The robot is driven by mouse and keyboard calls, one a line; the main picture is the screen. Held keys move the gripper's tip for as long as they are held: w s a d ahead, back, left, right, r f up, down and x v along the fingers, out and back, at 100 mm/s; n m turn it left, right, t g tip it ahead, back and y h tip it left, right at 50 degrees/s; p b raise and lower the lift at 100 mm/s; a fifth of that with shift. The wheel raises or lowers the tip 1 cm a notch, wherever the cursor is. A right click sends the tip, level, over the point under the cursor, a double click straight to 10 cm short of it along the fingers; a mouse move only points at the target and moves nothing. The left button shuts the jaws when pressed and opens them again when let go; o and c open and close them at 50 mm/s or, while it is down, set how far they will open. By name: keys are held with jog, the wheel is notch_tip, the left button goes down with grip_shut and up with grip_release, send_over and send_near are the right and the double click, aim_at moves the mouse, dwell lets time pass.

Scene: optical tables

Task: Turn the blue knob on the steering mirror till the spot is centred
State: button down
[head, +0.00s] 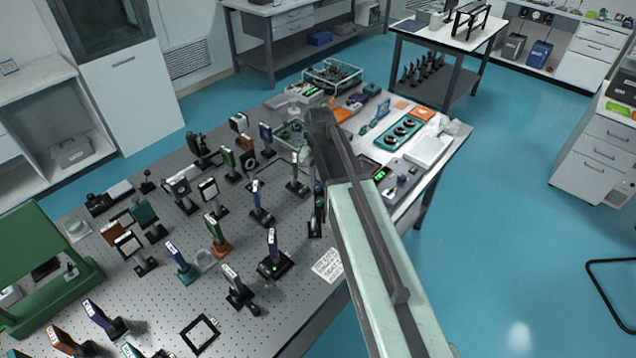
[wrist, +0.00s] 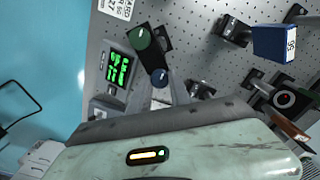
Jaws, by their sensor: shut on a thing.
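The blue knob (wrist: 160,77) shows in the wrist view, dark blue with a pale pointer line. A green knob (wrist: 140,38) with a white line sits beside it on the dark mount (wrist: 158,42) of the steering mirror. My gripper (wrist: 166,86) reaches up from the lower edge and is shut on the blue knob; a grey finger shows at its right side. The mirror's face is hidden. In the head view my arm covers the knob and most of the mount. I cannot pick out the spot.
A readout (wrist: 118,68) with green digits stands close to the left of the knobs. A blue-framed optic (wrist: 273,43) is to the right. Several mounted optics crowd the perforated table (head: 300,325) left of my arm.

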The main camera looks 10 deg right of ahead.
jog(key=n, duration=0.3)
jog(key=shift+n, duration=0.4)
jog(key=n, duration=0.3)
jog(key=shift+n, duration=0.3)
jog(key=n, duration=0.6)
jog(key=shift+n, duration=0.3)
jog(key=c, duration=1.2)
grip_release()
